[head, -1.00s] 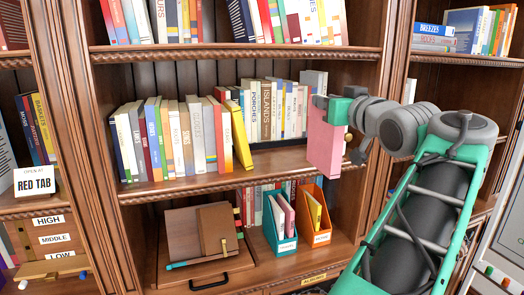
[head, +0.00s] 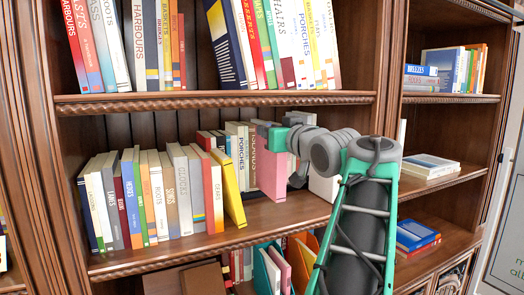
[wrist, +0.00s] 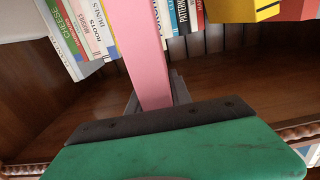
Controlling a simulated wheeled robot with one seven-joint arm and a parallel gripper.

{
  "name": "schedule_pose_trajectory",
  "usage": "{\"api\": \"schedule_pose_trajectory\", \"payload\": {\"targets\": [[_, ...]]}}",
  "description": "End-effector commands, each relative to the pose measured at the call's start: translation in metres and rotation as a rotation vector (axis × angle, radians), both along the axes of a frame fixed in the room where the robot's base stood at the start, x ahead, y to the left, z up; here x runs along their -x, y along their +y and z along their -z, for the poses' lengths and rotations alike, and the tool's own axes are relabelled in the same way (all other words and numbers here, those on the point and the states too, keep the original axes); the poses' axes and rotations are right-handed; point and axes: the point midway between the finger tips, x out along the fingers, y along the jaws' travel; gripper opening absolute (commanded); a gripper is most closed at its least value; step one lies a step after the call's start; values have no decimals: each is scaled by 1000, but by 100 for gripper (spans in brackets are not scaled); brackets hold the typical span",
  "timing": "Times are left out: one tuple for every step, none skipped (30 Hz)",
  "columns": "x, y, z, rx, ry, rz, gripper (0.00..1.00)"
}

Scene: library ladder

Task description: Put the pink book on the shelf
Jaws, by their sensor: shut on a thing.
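The pink book (head: 271,174) hangs upright from my gripper (head: 283,139), which is shut on it. In the head view the book is in front of the middle shelf (head: 255,222), right of the leaning yellow book; I cannot tell whether it touches the shelf. In the wrist view the pink book (wrist: 143,50) shows edge-on, reaching away from the green gripper body (wrist: 180,150). Shelved books and shelf wood lie beyond it. My fingertips are largely hidden.
A yellow book (head: 228,188) leans at the right end of the front row (head: 160,200). Several books (head: 237,140) stand behind, partly hidden by my gripper. Bare shelf lies around and below the pink book. An upright post (head: 385,60) stands to the right.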

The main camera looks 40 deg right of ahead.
Motion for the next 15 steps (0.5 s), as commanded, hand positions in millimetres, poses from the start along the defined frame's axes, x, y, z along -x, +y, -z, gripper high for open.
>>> {"api": "schedule_pose_trajectory", "payload": {"targets": [[-13,-2,-4,-1,-1,-5,0],[-19,-4,-4,-1,-1,-4,0],[-27,-7,-4,-1,-1,-4,0],[-33,-9,-4,0,-1,-2,0],[-38,-11,-4,0,-1,-3,0],[-46,-13,-4,-1,-1,-2,0],[-51,-14,-4,0,-1,-2,0],[-49,-15,6,-1,0,3,0],[-47,-15,14,-1,0,4,0],[-47,-15,18,-1,0,4,0],[-47,-15,22,0,-1,4,0],[-47,-15,25,1,-2,4,0],[-47,-15,28,2,-2,4,0],[-47,-15,32,1,-2,4,0],[-46,-15,37,1,-2,4,0]]}}
